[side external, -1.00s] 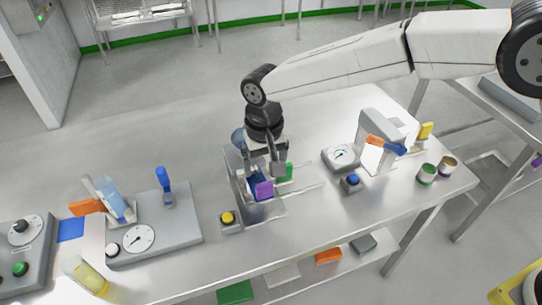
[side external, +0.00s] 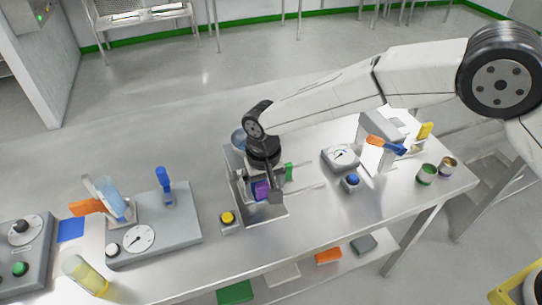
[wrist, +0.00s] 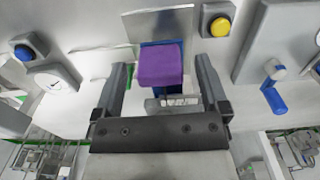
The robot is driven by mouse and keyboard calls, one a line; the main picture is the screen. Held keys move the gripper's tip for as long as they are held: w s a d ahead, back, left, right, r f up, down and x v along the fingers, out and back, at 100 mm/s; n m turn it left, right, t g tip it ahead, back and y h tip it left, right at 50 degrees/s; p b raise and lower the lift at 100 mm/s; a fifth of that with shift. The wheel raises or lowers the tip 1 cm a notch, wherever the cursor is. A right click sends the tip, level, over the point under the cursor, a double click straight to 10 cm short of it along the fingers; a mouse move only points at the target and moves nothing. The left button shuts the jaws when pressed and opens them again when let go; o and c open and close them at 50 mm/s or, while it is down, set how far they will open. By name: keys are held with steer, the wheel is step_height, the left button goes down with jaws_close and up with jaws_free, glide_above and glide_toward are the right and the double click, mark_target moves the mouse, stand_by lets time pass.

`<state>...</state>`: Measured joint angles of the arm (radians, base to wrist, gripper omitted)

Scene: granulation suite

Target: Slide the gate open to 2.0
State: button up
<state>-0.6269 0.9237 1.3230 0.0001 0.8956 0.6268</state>
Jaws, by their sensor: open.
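A purple block (wrist: 161,66) with blue parts (wrist: 173,88) behind and below it sits in a metal frame (side external: 268,213) on the bench; it looks like the gate's handle, but I cannot tell for sure. The purple block also shows in the side view (side external: 261,190), partly hidden by my gripper. My gripper (wrist: 162,64) is open, with one finger on each side of the purple block and visible gaps to both sides. A grey marked strip (wrist: 173,102) lies just below the block in the wrist view; its markings are unreadable.
A yellow button (side external: 228,217) stands left of the frame. A green piece (side external: 289,172), a blue button (side external: 351,181) and a dial gauge (side external: 341,157) stand to its right. A grey dial unit with a blue lever (side external: 163,180) is further left. The bench front edge is close.

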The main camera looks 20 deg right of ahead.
steer(key=shift+f, duration=0.5)
jaws_close()
steer(key=shift+a, duration=0.1)
steer(key=shift+a+r, duration=0.1)
steer(key=shift+a, duration=1.25)
